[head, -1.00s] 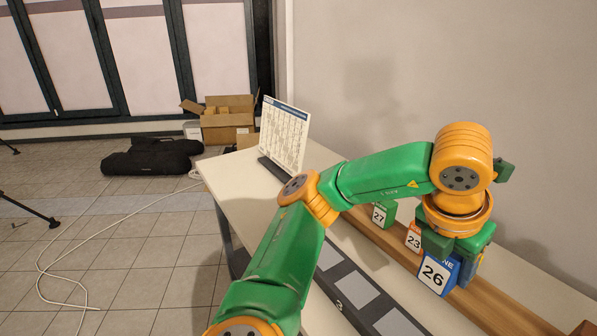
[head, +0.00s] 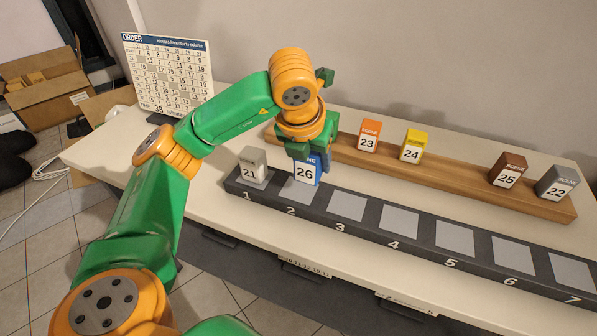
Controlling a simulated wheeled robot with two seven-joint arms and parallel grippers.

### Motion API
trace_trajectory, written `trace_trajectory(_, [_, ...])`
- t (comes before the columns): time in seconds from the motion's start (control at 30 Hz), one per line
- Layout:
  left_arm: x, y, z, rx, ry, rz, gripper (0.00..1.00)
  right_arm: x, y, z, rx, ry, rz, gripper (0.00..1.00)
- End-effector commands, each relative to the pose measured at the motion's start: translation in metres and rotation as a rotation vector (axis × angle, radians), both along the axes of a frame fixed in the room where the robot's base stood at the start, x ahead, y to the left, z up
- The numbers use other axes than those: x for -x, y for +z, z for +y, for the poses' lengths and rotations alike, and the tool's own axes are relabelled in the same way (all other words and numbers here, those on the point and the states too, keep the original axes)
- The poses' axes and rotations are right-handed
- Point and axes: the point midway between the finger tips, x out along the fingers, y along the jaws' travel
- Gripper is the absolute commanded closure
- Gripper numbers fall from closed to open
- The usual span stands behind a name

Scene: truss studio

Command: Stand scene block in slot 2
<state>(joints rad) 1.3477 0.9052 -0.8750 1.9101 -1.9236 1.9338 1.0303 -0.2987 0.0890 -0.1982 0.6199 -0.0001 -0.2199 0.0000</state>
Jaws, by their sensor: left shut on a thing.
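My left gripper (head: 309,150) points down and is shut on the blue scene block 26 (head: 306,172). The block is upright with its number facing me. It is over the back part of slot 2 (head: 299,193) in the dark numbered strip (head: 320,215). I cannot tell whether its base touches the slot. The grey block 21 (head: 252,166) stands in slot 1, just left of block 26. Slots 3 to 7 are empty. My right gripper is not in view.
A wooden rail (head: 440,174) behind the strip holds orange block 23 (head: 368,135), yellow block 24 (head: 412,147), brown block 25 (head: 507,170) and grey block 22 (head: 557,183). An order board (head: 170,75) stands on the table at back left. Cardboard boxes lie on the floor.

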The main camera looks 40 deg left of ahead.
Motion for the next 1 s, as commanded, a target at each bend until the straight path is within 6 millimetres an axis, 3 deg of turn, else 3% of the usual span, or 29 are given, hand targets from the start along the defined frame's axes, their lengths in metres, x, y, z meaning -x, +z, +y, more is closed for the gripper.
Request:
trace_trajectory(0.23, [-0.010, -0.035, 0.030, -0.001, 0.003, 0.002, 1.00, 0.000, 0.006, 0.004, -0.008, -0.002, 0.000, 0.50])
trace_trajectory(0.4, [-0.010, -0.062, 0.028, -0.001, -0.001, 0.001, 1.00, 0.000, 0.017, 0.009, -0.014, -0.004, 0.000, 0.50])
trace_trajectory(0.77, [-0.010, -0.069, 0.027, 0.002, -0.001, -0.001, 1.00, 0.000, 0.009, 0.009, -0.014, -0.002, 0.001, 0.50])
trace_trajectory(0.8, [-0.010, -0.067, 0.027, 0.002, -0.001, -0.001, 0.30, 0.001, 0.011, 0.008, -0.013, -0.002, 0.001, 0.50])
trace_trajectory(0.87, [-0.010, -0.067, 0.027, 0.002, -0.001, -0.001, 0.13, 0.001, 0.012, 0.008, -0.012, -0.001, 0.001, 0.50])
trace_trajectory(1.0, [-0.010, -0.067, 0.027, 0.002, -0.001, -0.001, 0.10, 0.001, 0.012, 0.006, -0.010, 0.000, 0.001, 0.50])
